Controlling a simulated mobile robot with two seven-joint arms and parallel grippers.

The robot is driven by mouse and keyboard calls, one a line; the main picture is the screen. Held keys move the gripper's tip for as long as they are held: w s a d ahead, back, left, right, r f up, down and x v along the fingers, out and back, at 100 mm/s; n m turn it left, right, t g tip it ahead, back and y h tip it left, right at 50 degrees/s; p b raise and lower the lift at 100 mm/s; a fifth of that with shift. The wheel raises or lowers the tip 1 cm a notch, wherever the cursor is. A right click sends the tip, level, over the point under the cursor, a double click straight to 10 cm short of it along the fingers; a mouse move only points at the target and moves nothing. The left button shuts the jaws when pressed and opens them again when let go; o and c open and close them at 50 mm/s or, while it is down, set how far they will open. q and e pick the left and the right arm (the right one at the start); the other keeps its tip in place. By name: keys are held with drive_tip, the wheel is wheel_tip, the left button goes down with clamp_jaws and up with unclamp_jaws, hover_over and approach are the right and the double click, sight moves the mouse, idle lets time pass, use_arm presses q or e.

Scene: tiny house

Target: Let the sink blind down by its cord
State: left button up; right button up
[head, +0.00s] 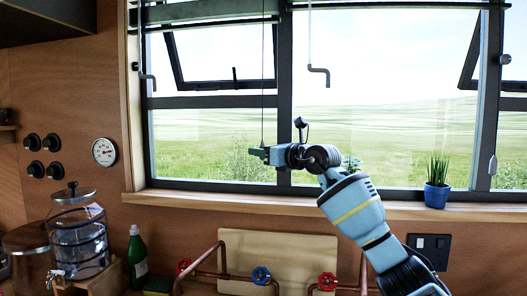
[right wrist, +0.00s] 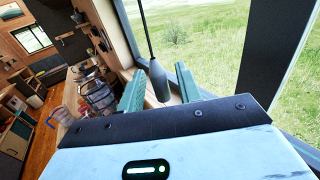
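In the right wrist view the cord (right wrist: 147,32) ends in a dark tapered pull (right wrist: 157,80). The pull hangs between the two green fingers of the right gripper (right wrist: 160,74), with visible gaps on both sides. The fingers are open. In the head view the pull is hidden by or lost against the gripper. My left gripper is not in view.
Crank handles (head: 319,72) hang from the window top. A potted plant (head: 437,184) stands on the wooden sill (head: 300,204). Another pull (head: 492,166) hangs at the right. Below are copper pipes with red and blue taps (head: 261,275), a green bottle (head: 137,255) and a glass dispenser (head: 78,235).

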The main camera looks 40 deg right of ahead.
drive_tip(key=shift+w, duration=0.1)
clamp_jaws()
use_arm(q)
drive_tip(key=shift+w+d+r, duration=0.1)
